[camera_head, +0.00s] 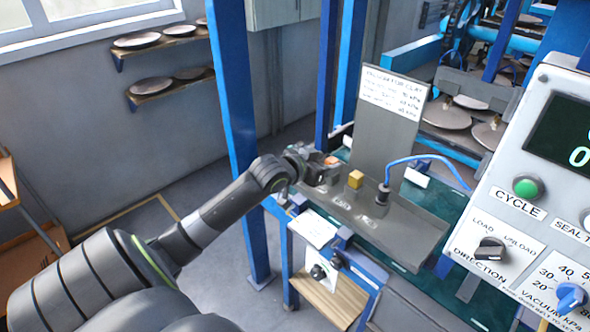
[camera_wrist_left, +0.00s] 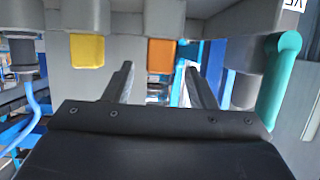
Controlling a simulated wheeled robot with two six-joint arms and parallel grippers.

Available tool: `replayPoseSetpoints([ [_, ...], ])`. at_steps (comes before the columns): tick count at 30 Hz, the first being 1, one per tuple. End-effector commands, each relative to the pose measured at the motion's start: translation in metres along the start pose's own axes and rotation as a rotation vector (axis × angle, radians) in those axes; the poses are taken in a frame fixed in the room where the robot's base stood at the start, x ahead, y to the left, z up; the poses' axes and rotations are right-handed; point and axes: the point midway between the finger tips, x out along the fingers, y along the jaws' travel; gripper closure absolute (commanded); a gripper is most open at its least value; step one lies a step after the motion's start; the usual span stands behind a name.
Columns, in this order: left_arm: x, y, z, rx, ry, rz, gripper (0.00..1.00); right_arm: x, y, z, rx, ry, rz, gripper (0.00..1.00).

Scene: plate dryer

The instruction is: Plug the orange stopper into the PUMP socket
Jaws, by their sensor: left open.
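The orange stopper (camera_head: 331,160) shows as a small block at the far left end of the grey tray-like panel (camera_head: 410,232), partly hidden by my left gripper (camera_head: 318,172). In the left wrist view the orange stopper (camera_wrist_left: 161,56) appears between the two open fingers (camera_wrist_left: 160,85), with no visible contact. I cannot tell how far the fingertips are from it. A yellow stopper (camera_head: 355,179) stands to its right on a grey block; it also shows in the wrist view (camera_wrist_left: 87,52). A blue hose (camera_head: 420,158) ends in a dark plug (camera_head: 384,192) farther right. Socket labels are too small to read.
A grey upright board with a white notice (camera_head: 393,90) stands behind the panel. Blue posts (camera_head: 238,120) rise near my left arm. A control box (camera_head: 530,190) with a green button is at the right. A teal cylinder (camera_wrist_left: 280,75) is right of the fingers in the wrist view.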

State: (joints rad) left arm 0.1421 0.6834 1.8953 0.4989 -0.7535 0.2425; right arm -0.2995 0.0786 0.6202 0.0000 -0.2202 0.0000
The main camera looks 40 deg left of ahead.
Motion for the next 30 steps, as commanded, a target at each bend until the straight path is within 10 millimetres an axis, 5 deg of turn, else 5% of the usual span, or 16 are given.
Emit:
replayPoseSetpoints([
  [18, -0.103, 0.000, 0.000, 0.006, -0.004, 0.000, 0.49, 0.001, 0.002, 0.000, -0.001, 0.000, 0.002, 0.66],
  [30, -0.126, 0.001, 0.000, 0.000, -0.001, 0.001, 0.49, -0.003, 0.002, 0.000, -0.001, 0.000, 0.002, 0.66],
])
